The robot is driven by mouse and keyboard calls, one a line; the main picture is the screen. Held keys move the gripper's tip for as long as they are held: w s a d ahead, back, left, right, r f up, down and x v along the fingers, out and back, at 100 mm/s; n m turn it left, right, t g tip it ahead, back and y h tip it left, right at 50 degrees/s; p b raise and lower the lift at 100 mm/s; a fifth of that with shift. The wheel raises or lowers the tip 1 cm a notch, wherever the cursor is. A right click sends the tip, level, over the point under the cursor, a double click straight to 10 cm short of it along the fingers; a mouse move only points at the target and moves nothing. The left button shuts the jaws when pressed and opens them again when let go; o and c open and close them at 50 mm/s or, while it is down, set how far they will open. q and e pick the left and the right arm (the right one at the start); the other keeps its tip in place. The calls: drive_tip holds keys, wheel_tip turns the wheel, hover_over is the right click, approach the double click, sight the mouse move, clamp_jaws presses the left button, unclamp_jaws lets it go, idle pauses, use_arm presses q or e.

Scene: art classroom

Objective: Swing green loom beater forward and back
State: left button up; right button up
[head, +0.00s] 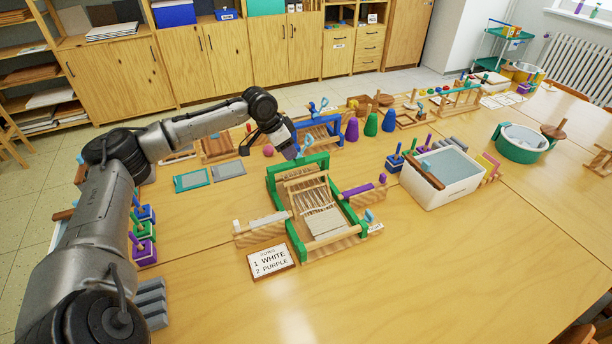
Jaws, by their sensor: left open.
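The green loom (293,238) stands on the table in the middle of the head view, with pale warp threads and a strip of woven cloth (327,222) at its near end. A raised green crosspiece (314,161), which looks like the beater, spans its far end. My left gripper (299,152) is open just above and behind the left part of this crosspiece. I cannot tell whether it touches it. The fingertips are small and partly hard to make out. My right gripper is not in view.
A blue loom (323,132) stands close behind. A white tub (441,188) is to the right. The near table is clear.

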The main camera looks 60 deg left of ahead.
use_arm(q)
drive_tip(key=b+x, duration=0.3)
drive_tip(key=x, duration=0.8)
drive_tip(key=shift+f, duration=0.1)
drive_tip(key=shift+x, duration=0.8)
drive_tip(key=c, duration=0.7)
clamp_jaws()
